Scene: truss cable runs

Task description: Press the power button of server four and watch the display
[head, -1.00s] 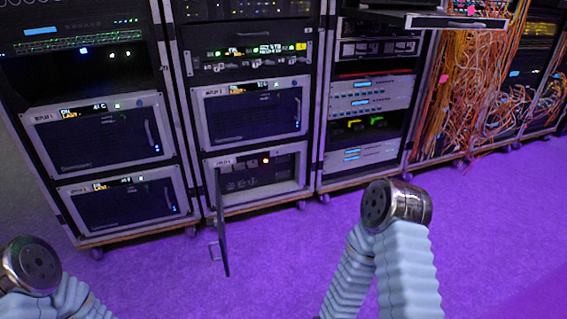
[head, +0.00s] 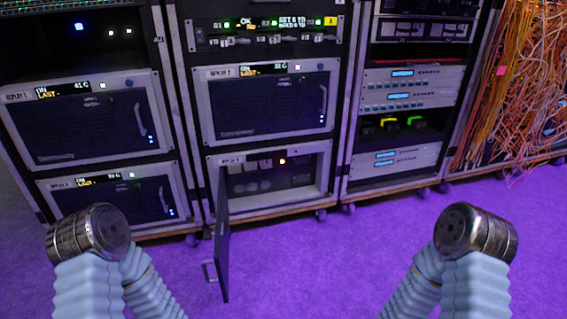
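Two server units are stacked in the left rack and two in the middle rack. The lower middle unit (head: 322,180) has its door (head: 222,240) swung open toward me, exposing a dark recessed front with several switch-like parts and a lit orange light (head: 282,161). Its label (head: 232,159) is too small to read surely, so I cannot confirm it is server four. No lit display shows on it. The upper middle unit (head: 262,105) is closed, with a lit display (head: 263,69). My two arms show at the lower left and lower right; neither gripper is in view.
The left rack holds an upper closed unit (head: 85,125) and a lower closed unit (head: 105,200), both with lit displays. A panel (head: 265,32) with lit text sits above the middle units. Orange cables (head: 510,90) hang at right. The purple floor (head: 330,265) in front is clear.

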